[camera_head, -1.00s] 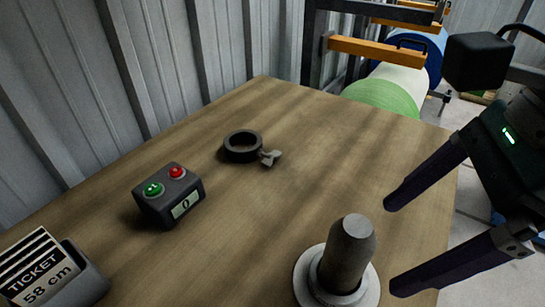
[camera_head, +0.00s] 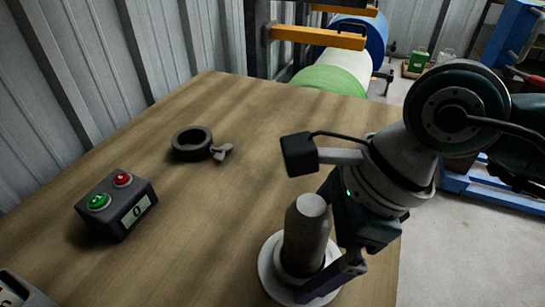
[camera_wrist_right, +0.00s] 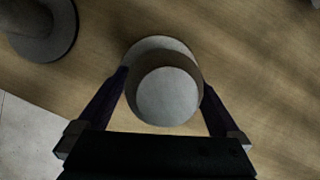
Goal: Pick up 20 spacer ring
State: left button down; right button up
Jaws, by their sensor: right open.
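A dark grey upright post (camera_head: 306,235) stands on a pale round base (camera_head: 268,278) near the table's front edge. A grey collar sits around the post's foot; I cannot tell whether it is the 20 spacer ring. My right gripper (camera_head: 312,248) is open and low at the post, one finger in front of it and the other mostly hidden behind. In the right wrist view the post's round top (camera_wrist_right: 167,96) lies between the two fingers (camera_wrist_right: 164,76). I cannot tell whether they touch it. My left gripper is not in view.
A dark ring with a wing screw (camera_head: 192,143) lies farther back on the wooden table (camera_head: 240,115). A button box (camera_head: 117,205) with a display stands at left. Another post on a round base (camera_wrist_right: 42,28) shows in the right wrist view. The table's middle is clear.

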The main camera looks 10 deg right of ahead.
jog(key=c, duration=1.4)
jog(key=shift+r, duration=0.1)
